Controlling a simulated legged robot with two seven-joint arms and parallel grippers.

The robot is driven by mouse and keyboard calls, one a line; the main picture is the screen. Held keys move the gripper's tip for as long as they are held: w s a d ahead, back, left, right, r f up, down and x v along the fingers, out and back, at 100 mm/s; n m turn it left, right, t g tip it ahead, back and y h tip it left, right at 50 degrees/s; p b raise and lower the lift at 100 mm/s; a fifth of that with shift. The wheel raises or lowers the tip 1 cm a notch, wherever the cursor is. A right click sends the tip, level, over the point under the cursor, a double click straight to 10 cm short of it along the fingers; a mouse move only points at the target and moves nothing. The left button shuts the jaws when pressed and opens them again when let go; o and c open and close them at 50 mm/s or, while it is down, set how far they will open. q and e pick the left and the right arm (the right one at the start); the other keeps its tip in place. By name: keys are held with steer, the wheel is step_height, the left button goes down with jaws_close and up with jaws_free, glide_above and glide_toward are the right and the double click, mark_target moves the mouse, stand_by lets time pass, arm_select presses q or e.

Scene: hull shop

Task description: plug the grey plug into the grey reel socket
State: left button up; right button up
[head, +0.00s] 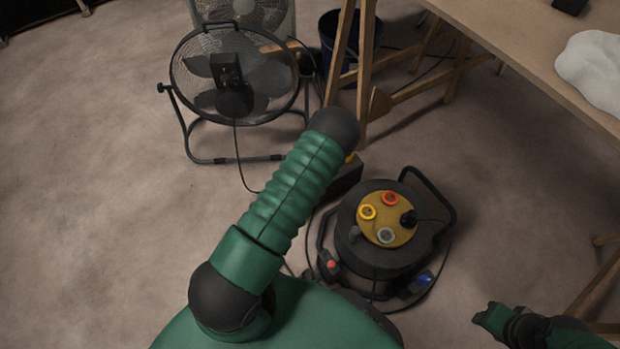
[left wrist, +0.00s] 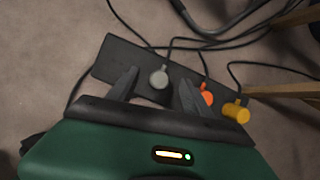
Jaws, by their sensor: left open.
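The grey plug (left wrist: 159,77) sits on a dark block (left wrist: 120,62) in the left wrist view, its cable running up and away. My left gripper (left wrist: 156,88) is open, its two dark fingers near the plug on either side; I cannot tell whether they touch it. In the head view my left gripper is hidden behind my arm. The grey reel socket (head: 386,236) is the grey ring on the yellow-brown top of the black cable reel (head: 350,250). My right arm's end (head: 492,318) is at the lower right; its fingers cannot be made out.
An orange plug (left wrist: 206,97) and a yellow plug (left wrist: 236,112) sit beside the grey one. The reel has a red-orange socket (head: 389,198), a yellow socket (head: 367,212) and a black plug (head: 408,218). A fan (head: 235,80), wooden trestles and a table (head: 530,50) stand behind.

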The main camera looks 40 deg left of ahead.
arm_select(q)
steer(key=f+b, duration=0.4)
steer(key=f, duration=0.1)
steer(key=shift+w+a+f+b, duration=0.15)
steer(key=shift+a+f+b, duration=0.05)
steer(key=shift+a+b, duration=0.15)
steer(key=shift+a+f, duration=0.1)
steer(key=shift+r, duration=0.2)
jaws_close()
